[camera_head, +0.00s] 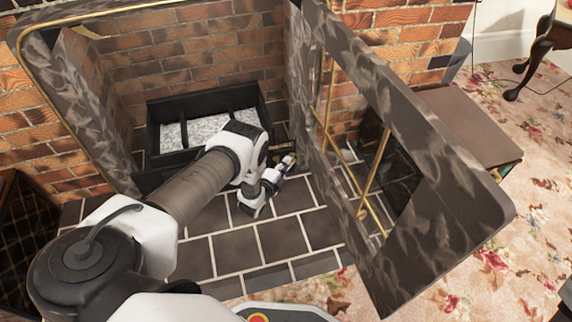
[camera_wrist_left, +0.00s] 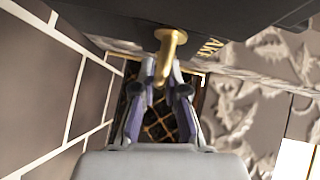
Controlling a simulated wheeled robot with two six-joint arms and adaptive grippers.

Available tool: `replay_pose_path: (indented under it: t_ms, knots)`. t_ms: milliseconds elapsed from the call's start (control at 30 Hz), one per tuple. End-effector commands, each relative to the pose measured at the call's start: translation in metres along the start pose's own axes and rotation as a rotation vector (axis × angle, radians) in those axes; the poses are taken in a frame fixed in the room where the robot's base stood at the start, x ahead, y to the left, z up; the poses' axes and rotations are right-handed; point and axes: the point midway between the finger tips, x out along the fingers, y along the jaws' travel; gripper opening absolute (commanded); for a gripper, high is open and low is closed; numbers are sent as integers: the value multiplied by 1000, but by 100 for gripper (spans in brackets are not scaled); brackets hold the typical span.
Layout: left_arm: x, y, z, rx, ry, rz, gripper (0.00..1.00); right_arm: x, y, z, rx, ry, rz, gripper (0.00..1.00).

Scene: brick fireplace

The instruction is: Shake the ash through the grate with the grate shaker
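The black grate box (camera_head: 150,135) sits inside the brick fireplace, with grey ash (camera_head: 205,130) behind its dark bars. In the left wrist view, the brass grate shaker (camera_wrist_left: 170,40) sticks out from a dark front (camera_wrist_left: 110,18) with partly visible gold lettering. My left gripper (camera_wrist_left: 163,75) has its fingers on both sides of the brass rod and looks shut on it. In the head view my left gripper (camera_head: 288,162) is low at the right front of the grate, and my arm hides part of the grate. My right gripper is not in view.
An open marbled door (camera_head: 440,190) with brass trim stands close to the right of my left arm. The tiled hearth (camera_head: 240,250) below is clear. Brick walls (camera_head: 120,55) enclose the grate. A dark mesh screen (camera_head: 25,240) stands at left; a floral carpet (camera_head: 530,160) lies at right.

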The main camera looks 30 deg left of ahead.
Motion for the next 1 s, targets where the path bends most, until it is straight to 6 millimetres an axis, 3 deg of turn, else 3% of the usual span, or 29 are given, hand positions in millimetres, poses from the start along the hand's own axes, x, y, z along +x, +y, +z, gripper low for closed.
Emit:
replay_pose_path:
  t_ms: [233, 500, 800, 833, 867, 900, 1000]
  knots:
    - [-5, -1, -5, 0, 1, 1, 0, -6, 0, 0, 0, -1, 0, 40]
    - [-36, 7, -36, 0, 2, 3, 0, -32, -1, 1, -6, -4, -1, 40]
    - [-39, 13, -40, -1, 5, 4, 0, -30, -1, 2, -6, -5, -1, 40]
    - [-39, 13, -40, -1, 5, 4, 22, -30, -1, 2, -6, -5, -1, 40]
    - [-39, 13, -40, -1, 5, 4, 32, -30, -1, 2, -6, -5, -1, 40]
    - [-39, 13, -40, -1, 4, 4, 37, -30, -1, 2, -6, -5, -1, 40]
    - [-39, 12, -39, -1, 3, 3, 37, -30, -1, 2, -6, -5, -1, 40]
